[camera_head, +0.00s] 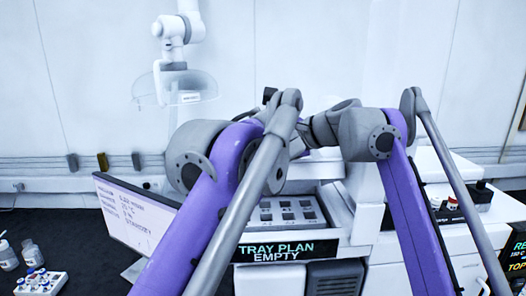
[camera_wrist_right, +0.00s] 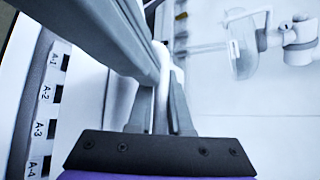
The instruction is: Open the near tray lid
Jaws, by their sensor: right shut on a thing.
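My right gripper (camera_wrist_right: 163,84) shows in the right wrist view, its grey fingers shut on a narrow white part (camera_wrist_right: 161,62), which looks like a lid handle. Most of that part is hidden by the fingers and by a large grey bar (camera_wrist_right: 90,35). In the head view an open-topped tray (camera_head: 334,226) with several dark square spots stands behind a "TRAY PLAN EMPTY" sign (camera_head: 272,251). My arms cover its surroundings, so I cannot tell how its lid stands. Neither gripper's fingertips can be made out in the head view.
A tilted white status panel (camera_head: 137,215) stands left of the tray. A rack of vials (camera_head: 40,284) and loose bottles (camera_head: 32,255) are at the lower left. A white arm with a clear hood (camera_head: 190,85) is at the back. Labels A-1 to A-4 (camera_wrist_right: 45,93) line the wrist view's left.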

